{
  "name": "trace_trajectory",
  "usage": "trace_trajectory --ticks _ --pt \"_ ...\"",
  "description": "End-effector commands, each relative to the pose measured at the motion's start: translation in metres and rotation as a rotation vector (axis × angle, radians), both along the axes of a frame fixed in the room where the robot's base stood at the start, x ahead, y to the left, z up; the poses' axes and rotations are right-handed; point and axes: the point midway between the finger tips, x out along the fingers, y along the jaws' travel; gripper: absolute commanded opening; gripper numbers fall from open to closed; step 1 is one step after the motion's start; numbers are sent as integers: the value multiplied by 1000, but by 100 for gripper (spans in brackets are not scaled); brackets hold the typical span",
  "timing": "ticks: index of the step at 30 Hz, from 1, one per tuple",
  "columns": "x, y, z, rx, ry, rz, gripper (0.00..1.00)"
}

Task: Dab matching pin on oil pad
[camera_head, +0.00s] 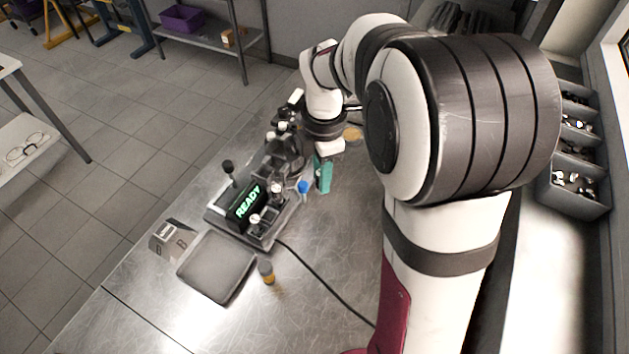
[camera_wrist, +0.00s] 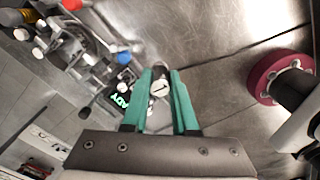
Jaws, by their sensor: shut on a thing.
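My gripper (camera_head: 323,174) has teal fingers and points down over the metal bench, just right of the fixture. In the wrist view the fingers (camera_wrist: 161,88) are shut on a small silvery pin (camera_wrist: 160,86), whose slotted round end faces the camera. The pin cannot be made out in the head view. A round amber-tan patch (camera_head: 352,132) lies on the bench behind my gripper, partly hidden by my arm. I cannot tell whether it is the oil pad.
A fixture with a green READY display (camera_head: 247,202) stands left of my gripper, a blue-capped piece (camera_head: 303,187) beside it. A grey tray (camera_head: 183,272), a small labelled box (camera_head: 172,238) and an amber-banded cylinder (camera_head: 266,272) are nearer. A black cable (camera_head: 318,276) crosses the bench. Bins (camera_head: 575,206) stand right.

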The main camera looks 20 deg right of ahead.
Motion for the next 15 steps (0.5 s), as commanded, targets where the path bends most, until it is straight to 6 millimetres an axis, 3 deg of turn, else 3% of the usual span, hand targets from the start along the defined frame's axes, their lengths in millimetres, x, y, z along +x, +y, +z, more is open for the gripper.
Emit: trace_trajectory --ticks 4,8,11,15 --pt "31 -10 -6 43 -39 -79 0" --pt "83 -31 -17 117 -118 -213 0" --pt "127 -59 -28 183 -195 -341 0" --pt "184 -112 -48 272 -320 -533 0"
